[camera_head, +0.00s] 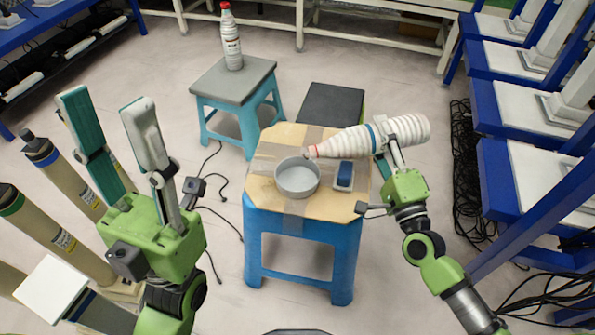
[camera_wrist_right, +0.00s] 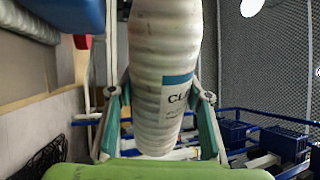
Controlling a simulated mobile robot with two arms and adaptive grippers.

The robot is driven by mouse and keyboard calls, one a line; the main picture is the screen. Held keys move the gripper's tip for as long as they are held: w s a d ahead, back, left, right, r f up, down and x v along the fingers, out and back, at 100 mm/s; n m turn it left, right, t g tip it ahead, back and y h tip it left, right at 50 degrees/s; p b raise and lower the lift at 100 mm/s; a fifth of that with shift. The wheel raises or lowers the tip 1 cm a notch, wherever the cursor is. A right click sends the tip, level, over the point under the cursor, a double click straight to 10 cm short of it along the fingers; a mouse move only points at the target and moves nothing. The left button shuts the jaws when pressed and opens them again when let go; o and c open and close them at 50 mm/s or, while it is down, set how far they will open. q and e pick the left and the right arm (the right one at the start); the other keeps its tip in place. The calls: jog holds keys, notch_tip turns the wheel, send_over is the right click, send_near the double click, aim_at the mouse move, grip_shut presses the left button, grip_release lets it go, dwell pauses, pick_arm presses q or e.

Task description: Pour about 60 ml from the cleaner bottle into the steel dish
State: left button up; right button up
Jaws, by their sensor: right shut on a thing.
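The cleaner bottle (camera_head: 372,137), white and ribbed with a blue band, is tilted almost level, its neck pointing left with the mouth near the steel dish's upper right rim. My right gripper (camera_head: 385,145) is shut on its body; the right wrist view shows the bottle (camera_wrist_right: 165,80) between the two fingers, with part of its label readable. The round grey steel dish (camera_head: 298,190) stands on the wood-topped blue stool (camera_head: 262,170). I cannot tell any liquid stream or the level in the dish. My left gripper (camera_head: 108,100) is open and empty at the left, away from the stool.
A dark blue box-like item (camera_head: 344,175) lies right of the dish. Another bottle with a red cap (camera_head: 230,40) stands on a grey-topped stool (camera_head: 232,82) behind. A black-topped stool (camera_head: 332,104) is behind the work stool. Blue racks (camera_head: 497,180) line the right; tubes stand at left.

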jog(key=shift+d, duration=0.1)
jog(key=shift+d, duration=0.15)
jog(key=shift+w+d, duration=0.1)
dwell(0.3)
jog(key=shift+r, duration=0.1)
dwell(0.6)
